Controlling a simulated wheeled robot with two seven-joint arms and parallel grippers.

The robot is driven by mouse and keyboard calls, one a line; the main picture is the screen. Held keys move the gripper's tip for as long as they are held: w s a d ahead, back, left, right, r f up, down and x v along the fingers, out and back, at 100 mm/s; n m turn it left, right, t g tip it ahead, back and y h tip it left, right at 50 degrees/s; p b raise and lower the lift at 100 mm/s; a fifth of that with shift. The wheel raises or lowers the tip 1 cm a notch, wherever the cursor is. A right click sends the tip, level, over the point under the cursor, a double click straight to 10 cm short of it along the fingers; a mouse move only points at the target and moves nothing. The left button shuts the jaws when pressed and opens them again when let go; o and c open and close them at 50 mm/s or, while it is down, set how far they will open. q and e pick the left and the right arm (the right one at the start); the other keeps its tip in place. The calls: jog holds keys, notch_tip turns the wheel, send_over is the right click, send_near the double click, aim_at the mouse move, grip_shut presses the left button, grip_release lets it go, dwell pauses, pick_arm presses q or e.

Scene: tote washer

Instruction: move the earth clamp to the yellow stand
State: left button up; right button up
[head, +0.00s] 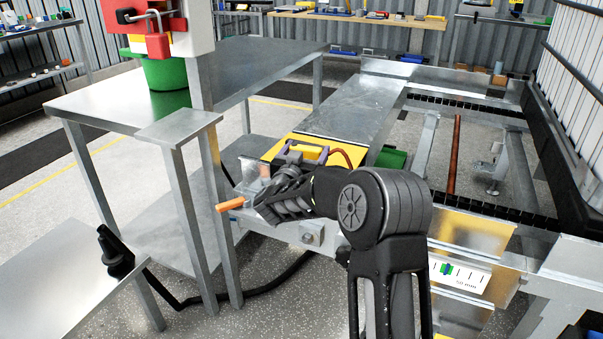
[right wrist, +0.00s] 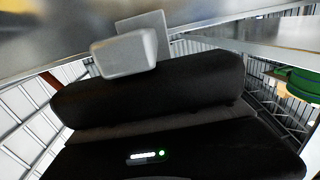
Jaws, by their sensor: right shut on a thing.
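My right gripper (head: 262,203) is in the middle of the head view, low over the near end of the metal frame. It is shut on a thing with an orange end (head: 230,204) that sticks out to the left. This looks like the earth clamp, but the fingers hide most of it. A yellow surface (head: 283,147) just behind the gripper looks like the yellow stand; a yellow and purple part (head: 308,151) shows there, partly covered. I cannot tell whether the held thing touches anything. In the right wrist view a grey block (right wrist: 125,55) shows beyond the dark gripper body. My left gripper is not in view.
A steel table (head: 95,100) with a post and a red and white box (head: 160,30) stands at left. A black cable (head: 270,285) runs along the floor from a black cone-shaped part (head: 115,253). A roller conveyor (head: 470,105) lies at right. A green container (head: 390,159) is behind my arm.

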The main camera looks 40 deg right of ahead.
jog(key=shift+r+p, duration=0.95)
jog(key=shift+r, duration=0.4)
jog(key=shift+r+p, duration=0.95)
jog(key=shift+r, duration=0.2)
jog(key=s+a+f+n+t+y, duration=0.2)
jog(key=a+n+y, duration=0.1)
jog(key=a, duration=0.9)
jog(key=s+a+f+n+t+y, duration=0.1)
jog(key=s+a+n+t+y, duration=0.2)
jog(key=a, duration=0.8)
jog(key=s+a+f+n+t+y, duration=0.15)
jog(key=a+y, duration=0.25)
jog(key=a, duration=0.8)
jog(key=w+r+n+t+y+p, duration=0.1)
jog(key=w+r+n+y+p, duration=0.2)
jog(key=r+p, duration=0.7)
jog(key=shift+d+n+y+p, duration=0.25)
jog(key=shift+y+p, duration=0.75)
jog(key=shift+p, duration=4.25)
jog(key=shift+a+t, duration=0.1)
jog(key=shift+t, duration=0.15)
